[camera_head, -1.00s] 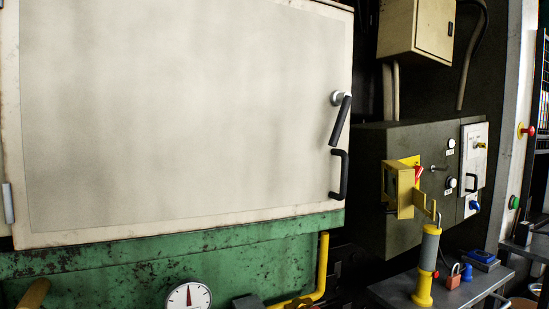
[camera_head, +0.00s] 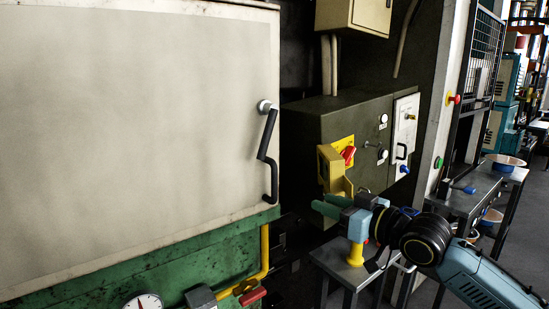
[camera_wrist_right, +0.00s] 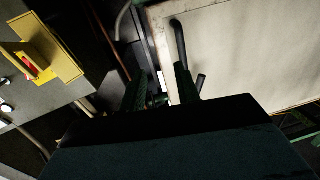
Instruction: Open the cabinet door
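The large cream cabinet door (camera_head: 130,130) is shut and fills the left of the head view. At its right edge are a black lever handle (camera_head: 269,133) on a round metal hub and, just below, a black pull handle (camera_head: 273,184). My right gripper (camera_head: 323,203) is to the right of the pull handle, apart from it, and empty. In the right wrist view the green fingers of my right gripper (camera_wrist_right: 160,72) are spread apart. A black handle (camera_wrist_right: 180,42) shows just beyond the right finger, on the cream door (camera_wrist_right: 240,50). My left gripper is out of view.
A dark control box (camera_head: 345,115) with a yellow bracket (camera_head: 330,168) and red switch (camera_head: 348,154) stands right of the door. A yellow pipe (camera_head: 265,250) and gauge (camera_head: 143,304) sit below, on the green base (camera_head: 100,275). A small grey table (camera_head: 345,265) is under my arm.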

